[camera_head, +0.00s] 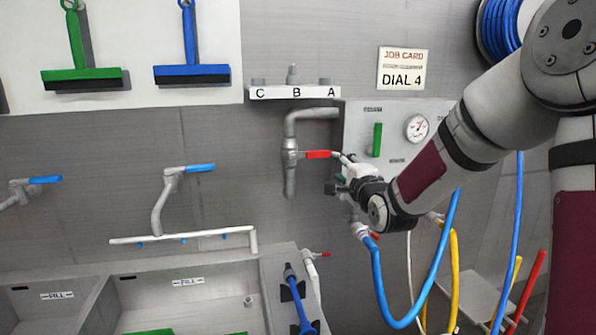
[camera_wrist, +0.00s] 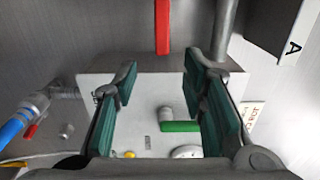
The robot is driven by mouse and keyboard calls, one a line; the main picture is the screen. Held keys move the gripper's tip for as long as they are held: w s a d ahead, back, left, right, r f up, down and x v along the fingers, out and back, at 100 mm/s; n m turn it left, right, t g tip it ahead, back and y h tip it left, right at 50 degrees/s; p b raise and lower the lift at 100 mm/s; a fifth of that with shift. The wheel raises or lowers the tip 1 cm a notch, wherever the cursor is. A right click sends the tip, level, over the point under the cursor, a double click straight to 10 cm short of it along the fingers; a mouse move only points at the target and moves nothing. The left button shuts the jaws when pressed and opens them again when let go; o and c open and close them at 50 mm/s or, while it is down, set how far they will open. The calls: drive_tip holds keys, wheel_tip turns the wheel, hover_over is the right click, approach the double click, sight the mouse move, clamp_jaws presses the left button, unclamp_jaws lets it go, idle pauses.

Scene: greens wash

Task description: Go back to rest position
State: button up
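My gripper (camera_head: 343,180) is in front of the wall, just below the red valve handle (camera_head: 318,154) and left of the grey control panel. In the wrist view my gripper (camera_wrist: 162,92) has its green-padded fingers spread wide, with nothing between them. The red handle (camera_wrist: 162,26) shows beyond the fingertips there. The panel's green lever (camera_head: 377,139) also shows between the fingers in the wrist view (camera_wrist: 182,127). My forearm hides part of the panel in the head view.
A shelf marked C, B, A (camera_head: 294,93) and a job card reading DIAL 4 (camera_head: 402,68) are on the wall. A pressure gauge (camera_head: 417,128) is on the panel. A blue hose (camera_head: 378,280) loops below my gripper. Sink basins (camera_head: 262,290) stand at lower left.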

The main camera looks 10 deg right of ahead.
drive_tip(key=s+a+f+n+g, duration=0.1)
drive_tip(key=s+n+g, duration=0.3)
drive_tip(key=s, duration=0.9)
drive_tip(key=s+a+f+n+g, duration=0.1)
drive_tip(key=s+a+n+g, duration=0.3)
drive_tip(key=s+n, duration=0.4)
drive_tip(key=s+a+f+n+g, duration=0.2)
drive_tip(key=s+n+g, duration=0.3)
drive_tip(key=s, duration=1.5)
drive_tip(key=shift+a+n, duration=0.6)
drive_tip(key=shift+f, duration=0.1)
